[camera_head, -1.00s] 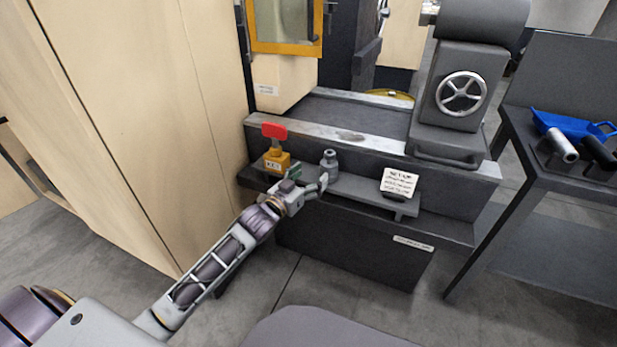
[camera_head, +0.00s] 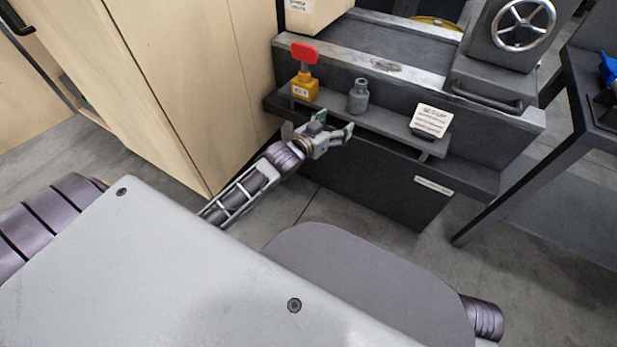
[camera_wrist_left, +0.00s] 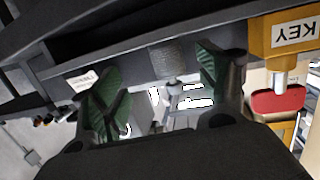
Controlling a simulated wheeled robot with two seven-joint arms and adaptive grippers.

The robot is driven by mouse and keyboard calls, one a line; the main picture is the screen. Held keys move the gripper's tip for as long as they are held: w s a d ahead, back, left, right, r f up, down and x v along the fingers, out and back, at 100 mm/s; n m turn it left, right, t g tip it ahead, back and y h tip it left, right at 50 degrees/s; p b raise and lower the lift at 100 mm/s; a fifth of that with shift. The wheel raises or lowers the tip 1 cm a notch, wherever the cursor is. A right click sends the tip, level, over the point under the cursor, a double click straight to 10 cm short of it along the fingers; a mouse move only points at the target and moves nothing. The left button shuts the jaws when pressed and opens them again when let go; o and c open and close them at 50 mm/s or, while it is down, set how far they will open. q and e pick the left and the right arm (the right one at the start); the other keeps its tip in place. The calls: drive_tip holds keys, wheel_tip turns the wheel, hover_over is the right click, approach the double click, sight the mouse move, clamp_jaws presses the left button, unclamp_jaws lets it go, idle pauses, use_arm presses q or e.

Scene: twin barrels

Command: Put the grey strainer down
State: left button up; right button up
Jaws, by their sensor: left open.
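The grey strainer (camera_head: 358,98) is a small grey cylinder with a narrower top. It stands upright on the narrow grey ledge (camera_head: 388,126) of the dark machine, between the yellow key block and the white sign. In the left wrist view the strainer (camera_wrist_left: 168,61) appears upside down, beyond the fingers and apart from them. My left gripper (camera_head: 340,133) is open and empty, in front of the ledge and a little below the strainer in the picture. Its green-padded fingers show wide apart in the left wrist view (camera_wrist_left: 155,82). My right gripper is out of view.
The yellow key block (camera_head: 305,87) with a red tag (camera_head: 304,53) stands left of the strainer. A white sign (camera_head: 431,119) stands to its right. A wooden cabinet (camera_head: 190,80) rises close on the left. A dark table (camera_head: 590,80) is at the right. The floor ahead is clear.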

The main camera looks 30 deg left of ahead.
use_arm(q)
drive_tip(key=s+d+f+g, duration=0.3)
drive_tip(key=s+f+g, duration=0.3)
drive_tip(key=s, duration=0.8)
drive_tip(key=s+d+f+g+y, duration=0.1)
drive_tip(key=s+d+f+g, duration=0.2)
drive_tip(key=s+f, duration=1)
drive_tip(key=s+g, duration=0.1)
drive_tip(key=g, duration=0.2)
drive_tip(key=shift+s+f+g, duration=0.3)
